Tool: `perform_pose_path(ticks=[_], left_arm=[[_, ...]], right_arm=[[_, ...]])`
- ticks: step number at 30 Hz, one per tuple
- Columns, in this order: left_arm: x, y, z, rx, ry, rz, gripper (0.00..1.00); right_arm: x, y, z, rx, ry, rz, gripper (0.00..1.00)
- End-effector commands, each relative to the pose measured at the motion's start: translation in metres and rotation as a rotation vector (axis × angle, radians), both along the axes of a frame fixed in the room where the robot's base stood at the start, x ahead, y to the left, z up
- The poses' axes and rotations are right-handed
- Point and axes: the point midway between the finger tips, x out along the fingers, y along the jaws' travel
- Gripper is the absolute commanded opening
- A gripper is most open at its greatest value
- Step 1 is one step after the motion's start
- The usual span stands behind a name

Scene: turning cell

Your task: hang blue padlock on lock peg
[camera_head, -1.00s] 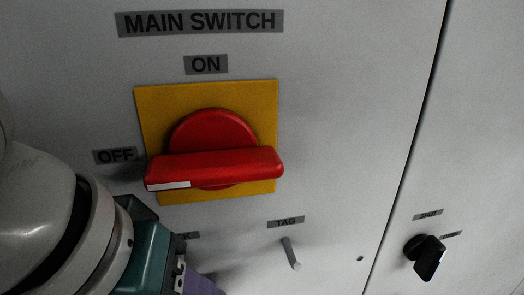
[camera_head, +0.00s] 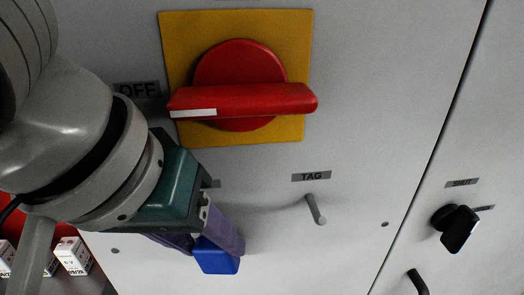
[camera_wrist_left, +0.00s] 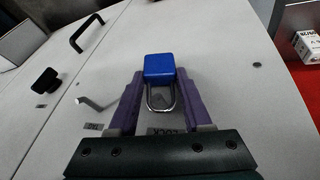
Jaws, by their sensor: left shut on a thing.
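The blue padlock (camera_head: 217,256) hangs at the tips of my left gripper (camera_head: 222,238), in front of the white panel. In the left wrist view, the padlock's blue body (camera_wrist_left: 159,67) is between the tips of the purple fingers, with its metal shackle (camera_wrist_left: 162,99) pointing back toward the palm. My left gripper (camera_wrist_left: 160,78) is shut on it. A label reading LOCK (camera_wrist_left: 168,131) lies beyond the shackle, partly covered by the gripper. I cannot make out the lock peg; the gripper hides that area in the head view. My right gripper is not in view.
The red main switch handle (camera_head: 243,98) lies level on a yellow plate (camera_head: 180,30) above the gripper. A grey peg (camera_head: 315,209) stands under the TAG label, right of the gripper. A black knob (camera_head: 457,229) is farther right. White boxes (camera_head: 72,255) stand lower left.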

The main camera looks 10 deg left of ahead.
Motion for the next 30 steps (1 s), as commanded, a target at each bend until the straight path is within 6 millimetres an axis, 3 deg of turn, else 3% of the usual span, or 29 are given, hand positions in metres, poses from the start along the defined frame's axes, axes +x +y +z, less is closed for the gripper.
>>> perform_pose_path(ticks=[3,4,13,23,30], left_arm=[[0.000,0.000,0.000,0.000,-0.001,0.000,0.00],[0.000,0.000,0.000,0.000,-0.001,0.000,0.50],[0.000,0.000,0.000,0.000,0.000,0.000,0.84],[-0.001,0.001,0.004,0.000,-0.002,0.000,0.84],[-0.016,0.009,0.040,-0.001,-0.010,-0.002,0.84]], right_arm=[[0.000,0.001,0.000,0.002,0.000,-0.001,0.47],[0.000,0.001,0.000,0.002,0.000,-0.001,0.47],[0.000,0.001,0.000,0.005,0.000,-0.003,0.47],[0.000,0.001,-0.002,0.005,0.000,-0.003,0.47],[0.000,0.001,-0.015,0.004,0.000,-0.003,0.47]])
